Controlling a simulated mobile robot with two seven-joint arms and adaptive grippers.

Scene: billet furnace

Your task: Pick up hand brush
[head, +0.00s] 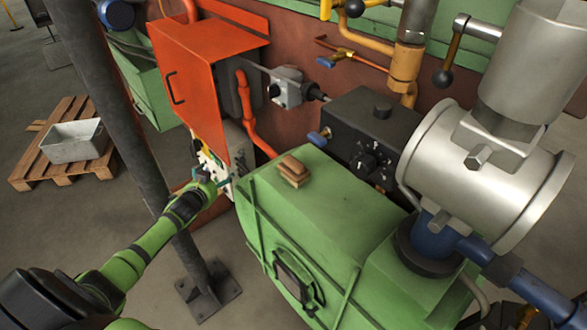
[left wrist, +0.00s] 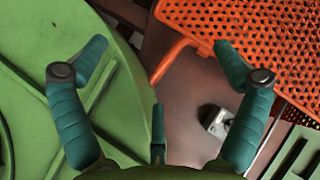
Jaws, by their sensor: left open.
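The hand brush (head: 293,170), a small brown wooden block shape, lies on top of the green housing (head: 320,200) in the head view. My left gripper (head: 203,178) is to the left of the housing, in front of a light panel, apart from the brush. In the left wrist view its teal fingers (left wrist: 162,55) are spread wide with nothing between them. The brush does not show in that view. My right gripper is in neither view.
An orange box (head: 205,85) stands behind my left gripper, with an orange pipe beside it. A dark post (head: 110,110) rises near my left arm. A silver cylinder (head: 480,170) and blue pipe are at right. An orange mesh (left wrist: 260,45) shows in the wrist view.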

